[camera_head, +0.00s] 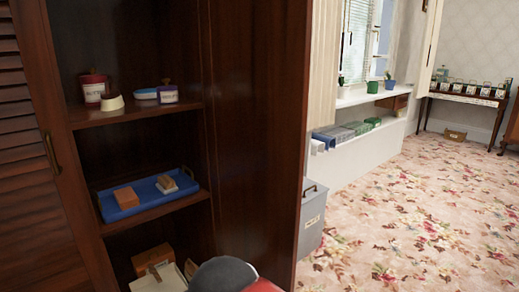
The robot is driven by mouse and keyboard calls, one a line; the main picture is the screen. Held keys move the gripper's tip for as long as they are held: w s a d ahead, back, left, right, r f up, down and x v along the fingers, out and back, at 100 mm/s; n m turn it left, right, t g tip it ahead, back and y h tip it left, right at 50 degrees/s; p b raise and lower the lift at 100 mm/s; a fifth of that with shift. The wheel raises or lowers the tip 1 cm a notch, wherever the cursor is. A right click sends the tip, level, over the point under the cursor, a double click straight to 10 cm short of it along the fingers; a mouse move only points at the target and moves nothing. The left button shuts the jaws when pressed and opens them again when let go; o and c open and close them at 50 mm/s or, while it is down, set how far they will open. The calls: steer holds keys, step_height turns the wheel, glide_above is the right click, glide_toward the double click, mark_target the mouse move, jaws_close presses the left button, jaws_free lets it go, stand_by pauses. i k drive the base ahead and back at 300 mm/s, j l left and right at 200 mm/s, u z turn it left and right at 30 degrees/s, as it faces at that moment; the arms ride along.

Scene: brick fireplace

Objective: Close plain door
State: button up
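A tall dark brown wooden cabinet (138,120) stands at the left with its shelves exposed. The smooth plain door (262,130) is the dark panel at the right of the shelves. It stands open, swung out toward me; its top and bottom run out of the picture, and no handle shows on the face I see. A louvered door (25,150) with a small brass handle covers the left side of the cabinet. A rounded dark grey and red part of my arm shows at the bottom edge, in front of the cabinet's lower part. My gripper is not in view.
Pots and a dish (112,102) stand on the upper shelf, a blue tray (150,203) with blocks on the middle one, boxes (152,260) lower down. A grey bin (311,222) stands just right of the plain door. The flowered carpet (410,210) at the right is clear.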

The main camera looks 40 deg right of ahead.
mark_target(256, 54)
steer(key=l+u, duration=0.15)
steer(key=l, duration=0.2)
steer(key=k+l+u, duration=0.15)
steer(key=l, duration=0.2)
steer(key=k+l+u, duration=0.15)
steer(key=l, duration=0.25)
steer(key=l+u, duration=0.15)
steer(key=l, duration=0.2)
steer(key=l+u, duration=0.4)
steer(key=l, duration=1.35)
